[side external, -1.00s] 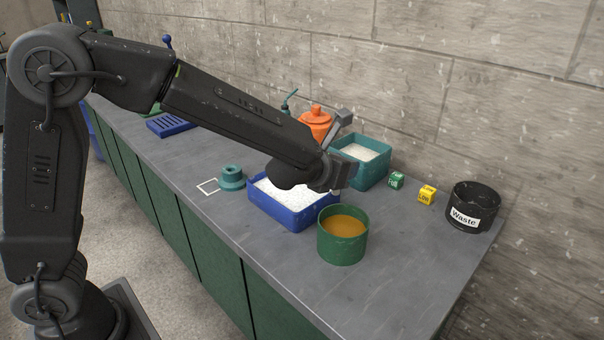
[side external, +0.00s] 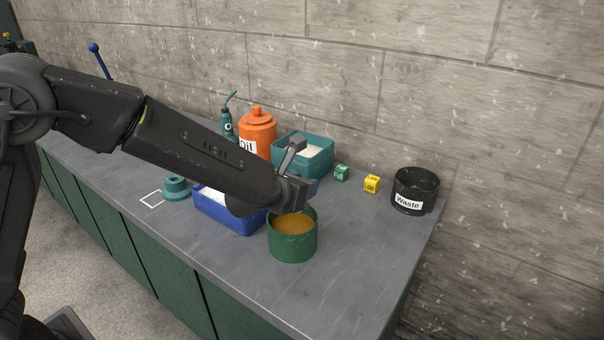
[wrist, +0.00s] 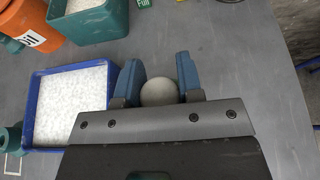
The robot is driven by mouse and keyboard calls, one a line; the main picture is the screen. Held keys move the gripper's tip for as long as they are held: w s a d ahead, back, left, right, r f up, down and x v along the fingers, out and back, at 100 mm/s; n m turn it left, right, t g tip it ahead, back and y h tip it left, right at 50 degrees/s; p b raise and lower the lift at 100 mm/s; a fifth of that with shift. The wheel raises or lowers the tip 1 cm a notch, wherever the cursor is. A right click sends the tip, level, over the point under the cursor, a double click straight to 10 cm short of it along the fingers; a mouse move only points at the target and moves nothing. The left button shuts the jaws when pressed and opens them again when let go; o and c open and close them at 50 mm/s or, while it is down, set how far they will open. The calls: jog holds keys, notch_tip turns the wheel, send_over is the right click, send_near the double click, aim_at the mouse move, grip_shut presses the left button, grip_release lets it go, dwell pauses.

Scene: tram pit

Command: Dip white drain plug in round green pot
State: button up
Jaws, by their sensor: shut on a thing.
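My gripper (wrist: 160,82) has blue fingers shut on the white drain plug (wrist: 159,93), whose rounded pale top shows between them in the wrist view. In the side view my gripper (side external: 303,186) is just above and behind the rim of the round green pot (side external: 292,245), and the plug is hidden there. The pot stands upright on the counter and holds orange-brown liquid (side external: 294,224). In the wrist view the pot is not clearly seen. I cannot tell whether the plug is directly over the pot's opening.
A blue tray (side external: 230,222) of white grains stands left of the pot, partly behind my arm. Behind are a teal bin (side external: 318,160), an orange oil can (side external: 258,130), green (side external: 342,173) and yellow (side external: 372,184) cubes, and a black waste pot (side external: 413,193). The front right counter is clear.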

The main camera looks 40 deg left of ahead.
jog(key=shift+f, duration=2.5)
jog(key=shift+r, duration=2.95)
jog(key=shift+r, duration=2.5)
